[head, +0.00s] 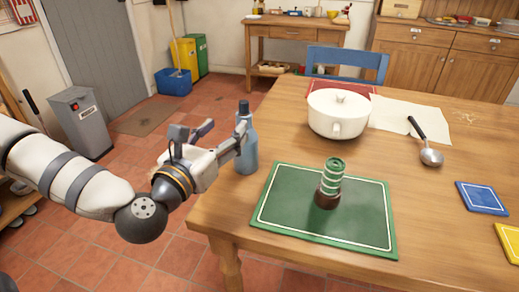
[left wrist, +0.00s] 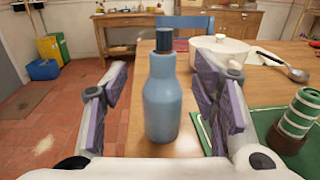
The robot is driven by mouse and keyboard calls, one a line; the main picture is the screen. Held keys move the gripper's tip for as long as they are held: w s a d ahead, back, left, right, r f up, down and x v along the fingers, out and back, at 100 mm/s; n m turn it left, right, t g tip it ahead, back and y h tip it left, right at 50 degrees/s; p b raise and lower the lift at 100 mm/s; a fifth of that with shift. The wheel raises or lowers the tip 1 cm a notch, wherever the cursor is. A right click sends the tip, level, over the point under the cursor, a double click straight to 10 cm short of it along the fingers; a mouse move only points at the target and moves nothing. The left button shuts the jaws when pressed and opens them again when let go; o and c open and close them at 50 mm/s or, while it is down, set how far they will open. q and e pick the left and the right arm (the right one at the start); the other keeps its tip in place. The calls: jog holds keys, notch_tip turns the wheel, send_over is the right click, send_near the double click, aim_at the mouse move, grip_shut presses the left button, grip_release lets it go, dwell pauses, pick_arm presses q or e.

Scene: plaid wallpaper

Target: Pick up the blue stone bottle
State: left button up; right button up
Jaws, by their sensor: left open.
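The blue stone bottle (head: 247,150) stands upright near the left edge of the wooden table in the head view, with a dark cap on top. My left gripper (head: 221,140) is beside it on its left side. In the left wrist view the bottle (left wrist: 161,101) stands between the two open fingers of my left gripper (left wrist: 162,100), with space visible on both sides. My right gripper is in neither view.
A green mat (head: 285,224) holds a green-and-white striped object (head: 332,178) on a dark base, right of the bottle. A white lidded pot (head: 338,116) stands behind. A ladle (head: 430,157) and blue mat (head: 482,198) lie further right. The table edge is close to the bottle.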

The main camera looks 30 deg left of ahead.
aim_at(240, 118)
pick_arm(q)
jog(key=w, duration=0.1)
jog(key=w+f+b, duration=0.1)
jog(key=w+b, duration=0.1)
jog(key=shift+w+a+f, duration=0.15)
jog(key=shift+w+a, duration=0.1)
jog(key=shift+w, duration=0.1)
jog(key=w, duration=0.5)
jog(key=shift+w+a+r, duration=0.15)
jog(key=shift+w+r, duration=0.05)
jog(key=shift+r, duration=0.1)
grip_shut()
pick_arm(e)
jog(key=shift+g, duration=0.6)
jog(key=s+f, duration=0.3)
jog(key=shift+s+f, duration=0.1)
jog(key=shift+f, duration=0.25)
